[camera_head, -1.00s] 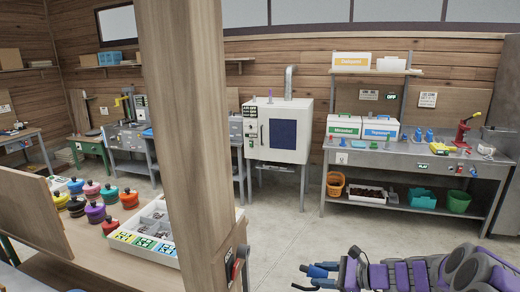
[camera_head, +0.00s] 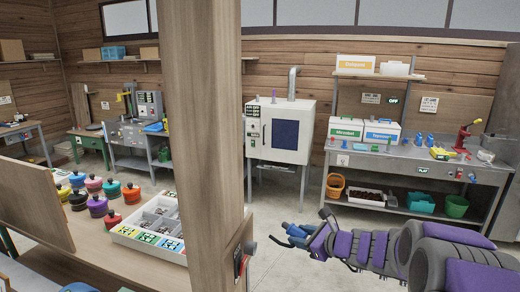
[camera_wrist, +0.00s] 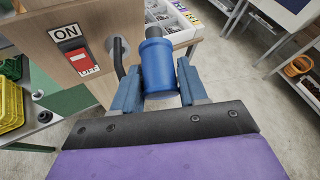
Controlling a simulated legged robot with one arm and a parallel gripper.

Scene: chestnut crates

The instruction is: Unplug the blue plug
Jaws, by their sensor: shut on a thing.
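The blue plug (camera_wrist: 157,66) is a stubby blue cylinder with a dark far end. It stands out beside the wooden post in the wrist view. My gripper (camera_wrist: 158,78) has its two blue fingers on either side of the plug, shut on it. A round grey fitting (camera_wrist: 118,47) sits on the post left of the plug, with a dark bent piece beside it. I cannot tell whether the plug still touches the fitting. In the head view my gripper (camera_head: 290,238) is right of the post and points left; the plug is hard to make out there.
The wooden post (camera_head: 205,130) stands close by, with a red on/off switch (camera_wrist: 83,60) on its side. The bench (camera_head: 140,264) left of it holds a white tray (camera_head: 122,233) and several coloured knobbed pots. Open floor (camera_head: 275,205) lies to the right.

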